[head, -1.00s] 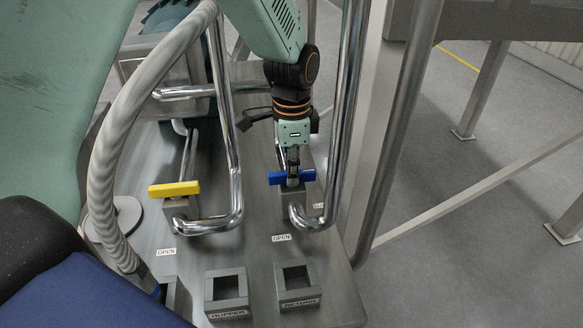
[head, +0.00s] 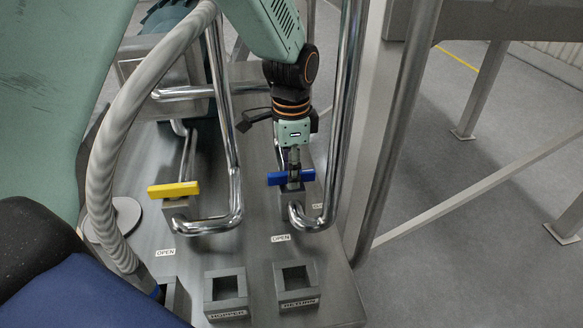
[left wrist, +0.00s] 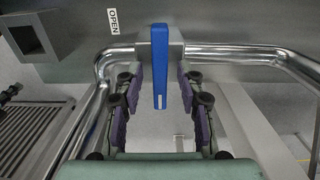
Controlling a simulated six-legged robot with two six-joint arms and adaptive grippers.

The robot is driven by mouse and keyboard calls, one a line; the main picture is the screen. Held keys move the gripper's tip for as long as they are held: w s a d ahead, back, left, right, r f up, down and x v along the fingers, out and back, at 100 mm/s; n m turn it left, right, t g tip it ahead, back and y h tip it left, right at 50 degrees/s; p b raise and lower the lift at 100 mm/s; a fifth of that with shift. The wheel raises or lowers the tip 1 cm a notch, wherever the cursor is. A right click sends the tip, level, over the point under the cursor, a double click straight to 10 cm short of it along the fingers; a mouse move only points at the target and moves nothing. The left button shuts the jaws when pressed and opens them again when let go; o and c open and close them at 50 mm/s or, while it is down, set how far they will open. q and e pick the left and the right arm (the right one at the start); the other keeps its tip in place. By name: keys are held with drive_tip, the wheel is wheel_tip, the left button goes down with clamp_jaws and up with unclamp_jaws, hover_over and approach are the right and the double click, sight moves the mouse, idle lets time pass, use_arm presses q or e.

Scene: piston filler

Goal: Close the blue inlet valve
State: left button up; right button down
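The blue valve handle (head: 279,180) is on the right pipe of the metal bench and lies crosswise in the head view. In the left wrist view the blue handle (left wrist: 159,60) stands upright in the picture. My left gripper (head: 293,168) is over the handle, pointing down. In the left wrist view its fingers (left wrist: 160,92) are spread, one on each side of the handle, with a visible gap on both sides. An OPEN label (head: 281,238) is on the bench in front of this valve. My right gripper is not in view.
A yellow valve handle (head: 173,189) is on the left pipe. Bent steel pipes (head: 235,180) rise close to my left arm. Two square sockets, marked HOPPER (head: 227,308) and RETURN (head: 297,299), stand at the bench front. Open floor and frame legs are to the right.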

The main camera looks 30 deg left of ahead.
use_arm(q)
wheel_tip(320, 180, up, 12)
idle(0.5)
idle(0.5)
